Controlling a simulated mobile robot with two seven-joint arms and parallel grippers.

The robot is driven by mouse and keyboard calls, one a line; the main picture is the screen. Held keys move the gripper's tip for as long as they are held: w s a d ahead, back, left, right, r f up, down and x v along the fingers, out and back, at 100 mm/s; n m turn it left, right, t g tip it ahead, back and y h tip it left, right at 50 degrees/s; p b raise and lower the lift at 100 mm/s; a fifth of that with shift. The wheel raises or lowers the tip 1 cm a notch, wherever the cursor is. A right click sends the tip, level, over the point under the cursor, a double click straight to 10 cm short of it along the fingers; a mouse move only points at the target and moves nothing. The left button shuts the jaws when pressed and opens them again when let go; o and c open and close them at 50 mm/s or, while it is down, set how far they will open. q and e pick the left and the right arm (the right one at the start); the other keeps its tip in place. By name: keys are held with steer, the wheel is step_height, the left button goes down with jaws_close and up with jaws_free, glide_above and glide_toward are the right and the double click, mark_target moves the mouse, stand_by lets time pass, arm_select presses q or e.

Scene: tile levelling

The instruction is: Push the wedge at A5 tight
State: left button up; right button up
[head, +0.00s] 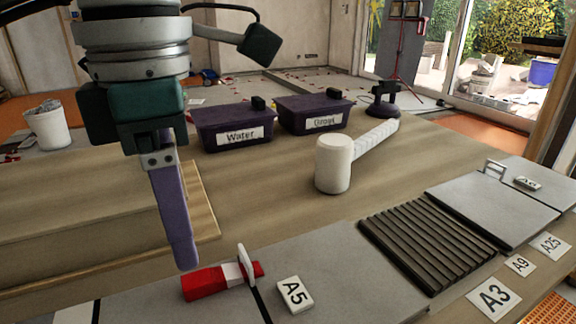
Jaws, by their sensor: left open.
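The red wedge (204,283) lies on the grey tiles at the front, beside the A5 label (295,294). It passes into an upright white clip (245,264) standing at the joint between two tiles; a short red tip shows on the clip's right side. A pale band shows on the wedge just left of the clip. My left gripper (185,262) is open and points down, its purple finger ending just above and behind the wedge's left end. Whether it touches the wedge is unclear. Its other finger is hidden. My right gripper is out of view.
A white mallet (333,164) stands on the wooden surface behind the tiles. Purple Water (233,126) and Grout (314,113) boxes and a suction lifter (383,103) stand farther back. A dark ribbed pad (427,242) and labels A3 (493,299), A9 (520,264) and A25 (550,246) lie right.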

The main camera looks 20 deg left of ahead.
mark_target(196, 279)
arm_select(q)
step_height(196, 279, down, 7)
steer(key=shift+d+r+b, duration=0.1)
steer(key=shift+b, duration=0.5)
jaws_close()
stand_by(0.6)
stand_by(0.5)
